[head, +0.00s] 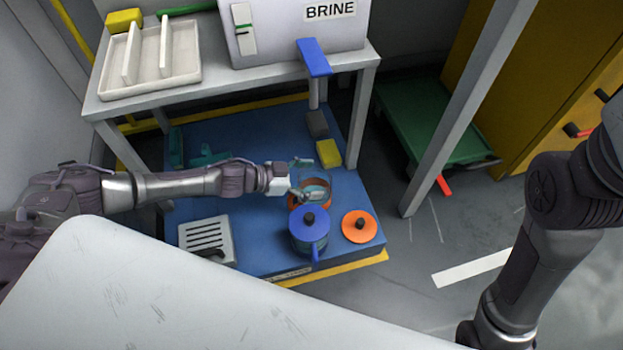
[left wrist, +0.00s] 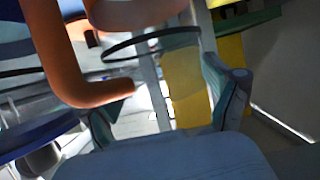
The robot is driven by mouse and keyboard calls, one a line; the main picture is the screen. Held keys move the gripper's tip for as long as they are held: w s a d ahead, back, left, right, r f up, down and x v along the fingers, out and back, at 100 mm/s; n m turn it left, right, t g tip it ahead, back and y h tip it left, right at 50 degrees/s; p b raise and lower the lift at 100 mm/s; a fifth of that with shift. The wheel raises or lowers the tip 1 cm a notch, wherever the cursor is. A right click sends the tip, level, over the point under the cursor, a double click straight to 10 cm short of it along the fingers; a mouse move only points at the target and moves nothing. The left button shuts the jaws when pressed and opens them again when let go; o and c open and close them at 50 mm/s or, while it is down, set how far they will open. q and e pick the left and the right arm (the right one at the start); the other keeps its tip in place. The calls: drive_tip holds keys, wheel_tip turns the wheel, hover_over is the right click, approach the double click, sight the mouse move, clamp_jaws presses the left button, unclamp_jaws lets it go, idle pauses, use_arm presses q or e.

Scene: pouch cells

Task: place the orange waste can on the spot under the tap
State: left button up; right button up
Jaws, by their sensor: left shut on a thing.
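The orange waste can (head: 296,203) stands or hangs at my left gripper (head: 303,191), over the blue platform, just behind a blue lidded pot. It is partly hidden by the gripper, and I cannot tell whether it touches the platform. In the left wrist view a curved orange handle (left wrist: 66,55) reaches in between the fingers of my left gripper (left wrist: 165,112), which is shut on the can. The blue tap (head: 314,58) sticks out from the BRINE cabinet, above and behind the can. The spot under it is not clearly marked in view. My right gripper is out of view.
The blue lidded pot (head: 309,232) and an orange lid (head: 359,227) are close in front. A yellow block (head: 328,153) and a grey block (head: 317,124) lie behind, below the tap. A slotted grey box (head: 207,240) is left. A table leg (head: 361,118) stands at right.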

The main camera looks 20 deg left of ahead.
use_arm(q)
drive_tip(key=shift+f, duration=0.1)
drive_tip(key=o, duration=1.6)
